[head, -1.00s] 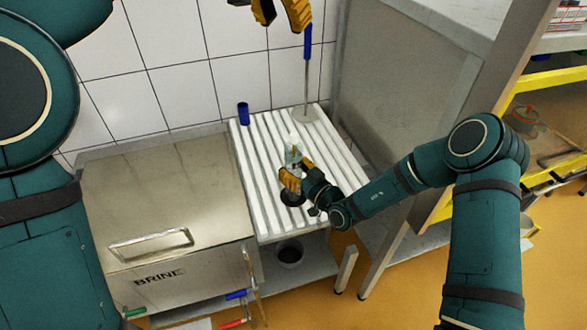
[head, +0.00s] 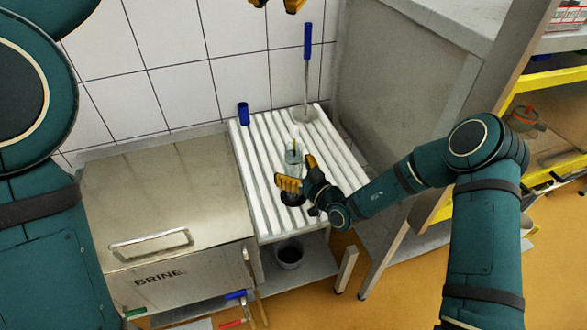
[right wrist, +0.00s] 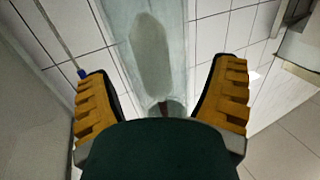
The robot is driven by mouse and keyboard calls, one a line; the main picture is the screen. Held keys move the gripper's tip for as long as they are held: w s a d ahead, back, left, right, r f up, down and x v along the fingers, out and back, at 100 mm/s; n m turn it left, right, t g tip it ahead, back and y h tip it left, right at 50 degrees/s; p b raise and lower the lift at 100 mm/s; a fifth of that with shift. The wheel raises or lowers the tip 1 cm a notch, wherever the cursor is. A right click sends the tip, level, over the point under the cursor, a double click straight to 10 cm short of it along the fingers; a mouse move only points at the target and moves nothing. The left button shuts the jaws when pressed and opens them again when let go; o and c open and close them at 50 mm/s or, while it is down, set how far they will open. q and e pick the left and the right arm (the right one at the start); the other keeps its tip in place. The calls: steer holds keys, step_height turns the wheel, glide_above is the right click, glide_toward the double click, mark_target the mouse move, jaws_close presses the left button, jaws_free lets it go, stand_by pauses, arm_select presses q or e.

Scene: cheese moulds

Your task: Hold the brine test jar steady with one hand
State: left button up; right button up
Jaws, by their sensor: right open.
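The brine test jar (head: 293,160) is a clear upright cylinder on a dark round base on the white ribbed drainboard. A thin yellow-tipped stem sticks out of its top. My right gripper (head: 299,173) is at the jar's lower half, with one yellow finger on each side. In the right wrist view, the clear jar (right wrist: 152,50) stands between the spread fingers of the open gripper (right wrist: 160,85), with a pale float shape inside. Gaps show on both sides. Only the tips of my left gripper (head: 276,5) show at the top edge of the head view.
The drainboard (head: 258,190) also carries a blue cylinder (head: 243,113) and a blue-handled tool (head: 307,45) at the back. The steel brine tank (head: 160,190) stands left. A grey cabinet side (head: 400,110) rises to the right. A dark-filled bucket (head: 289,256) sits below.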

steer(key=shift+s+d, duration=0.1)
steer(key=v, duration=1.1)
steer(key=shift+s+d, duration=0.2)
steer(key=shift+s, duration=0.15)
